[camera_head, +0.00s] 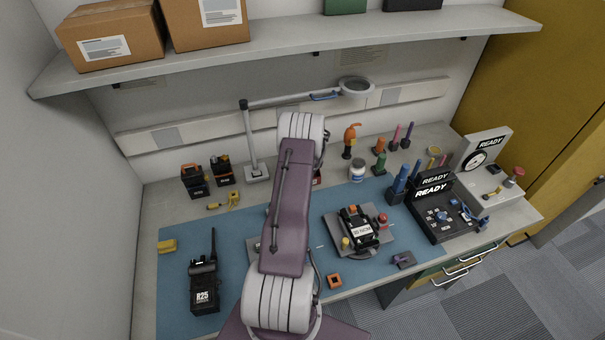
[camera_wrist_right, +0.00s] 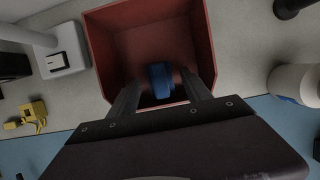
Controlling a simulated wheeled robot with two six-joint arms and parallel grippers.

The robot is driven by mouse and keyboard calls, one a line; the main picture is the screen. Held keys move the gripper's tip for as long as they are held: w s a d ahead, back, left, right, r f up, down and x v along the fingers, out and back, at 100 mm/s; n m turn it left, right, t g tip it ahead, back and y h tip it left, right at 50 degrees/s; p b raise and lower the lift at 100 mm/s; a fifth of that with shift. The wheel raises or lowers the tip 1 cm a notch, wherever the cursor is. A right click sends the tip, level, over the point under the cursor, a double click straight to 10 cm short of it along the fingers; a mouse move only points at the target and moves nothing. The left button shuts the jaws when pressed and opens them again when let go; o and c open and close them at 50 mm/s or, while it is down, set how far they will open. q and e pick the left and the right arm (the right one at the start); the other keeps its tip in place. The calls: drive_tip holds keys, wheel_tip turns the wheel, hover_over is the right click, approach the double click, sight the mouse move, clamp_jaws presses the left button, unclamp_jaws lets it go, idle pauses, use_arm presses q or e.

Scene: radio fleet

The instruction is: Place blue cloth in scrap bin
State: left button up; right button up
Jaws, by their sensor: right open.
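A red open-topped bin (camera_wrist_right: 110,45) fills the upper middle of the right wrist view. In the head view only a small red part of it (camera_head: 317,178) shows beside my arm. The blue cloth (camera_wrist_right: 161,80) is a small folded piece within the bin's outline, between my fingertips. My right gripper (camera_wrist_right: 160,92) is open, with its fingers reaching over or into the bin on either side of the cloth. I cannot tell whether a finger touches the cloth. In the head view my arm hides this gripper and the cloth. My left gripper is not in view.
A lamp base (camera_head: 257,173) stands left of the bin, and a white jar (camera_head: 357,170) right of it. A black radio (camera_head: 204,285) lies on the blue mat (camera_head: 172,300). Black test gear (camera_head: 440,212) stands at the right. A shelf (camera_head: 300,45) overhangs the back.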

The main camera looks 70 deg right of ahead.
drive_tip(key=v, duration=1.2)
drive_tip(key=shift+r, duration=0.2)
drive_tip(key=shift+w+d, duration=0.1)
